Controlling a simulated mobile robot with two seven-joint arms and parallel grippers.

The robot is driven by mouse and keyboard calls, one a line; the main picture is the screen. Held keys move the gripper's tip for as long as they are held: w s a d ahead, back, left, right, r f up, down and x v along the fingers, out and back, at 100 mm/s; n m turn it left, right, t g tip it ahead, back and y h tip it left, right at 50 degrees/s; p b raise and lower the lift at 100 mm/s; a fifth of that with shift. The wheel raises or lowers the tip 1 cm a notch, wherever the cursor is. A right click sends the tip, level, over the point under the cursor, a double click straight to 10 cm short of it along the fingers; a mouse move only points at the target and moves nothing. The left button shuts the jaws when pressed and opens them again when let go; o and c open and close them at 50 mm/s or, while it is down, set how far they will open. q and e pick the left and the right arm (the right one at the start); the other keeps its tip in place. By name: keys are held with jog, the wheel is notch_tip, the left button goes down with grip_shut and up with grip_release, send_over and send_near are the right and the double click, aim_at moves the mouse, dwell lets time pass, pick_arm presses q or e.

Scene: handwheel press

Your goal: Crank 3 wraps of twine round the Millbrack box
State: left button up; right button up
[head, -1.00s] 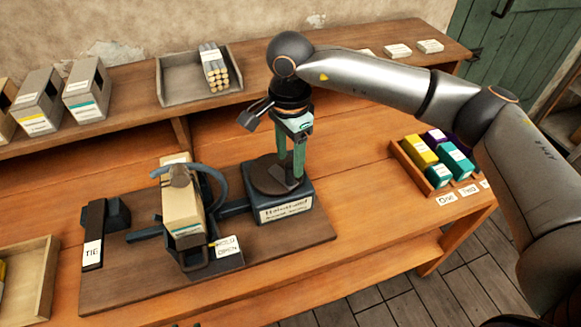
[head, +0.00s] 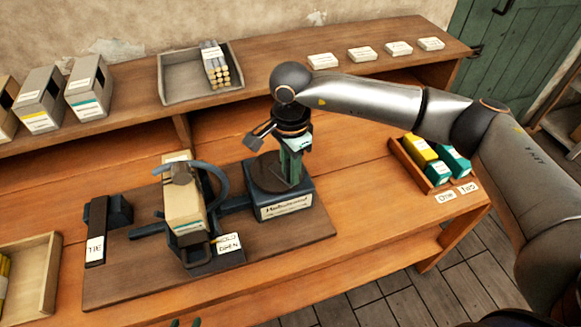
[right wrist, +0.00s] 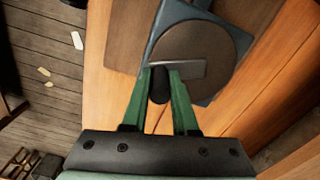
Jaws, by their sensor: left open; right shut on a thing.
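A cream box (head: 184,212) with a teal stripe stands in the dark clamp of the press, with a blue-grey ring (head: 216,182) around it. Its name is too small to read, and I cannot make out any twine wraps. My right gripper (head: 291,176) points down over the round crank disc (head: 262,172). In the right wrist view, my right gripper (right wrist: 163,72) is shut on the dark crank handle (right wrist: 158,88) above the disc (right wrist: 212,50). My left gripper (head: 185,322) shows only its green fingertips at the bottom edge, apart and empty, away from the box.
A TIE block (head: 96,240) stands left of the box, and a HOLD/OPEN plate (head: 229,247) at its front right. Grey bins and a tray of rolls (head: 200,85) are on the shelf. A crate of coloured blocks (head: 408,160) stands right.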

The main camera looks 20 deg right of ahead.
grip_shut()
jog(key=shift+s+a+f+m+b, duration=0.15)
jog(key=shift+a+m+b, duration=0.25)
jog(key=shift+m+b, duration=0.5)
jog(key=shift+a+m+b, duration=0.3)
jog(key=shift+m+b, duration=0.15)
jog(key=shift+m, duration=0.45)
jog(key=shift+a+m, duration=0.25)
jog(key=shift+m, duration=0.35)
jog(key=shift+r, duration=0.2)
jog(key=o, duration=0.6)
grip_release()
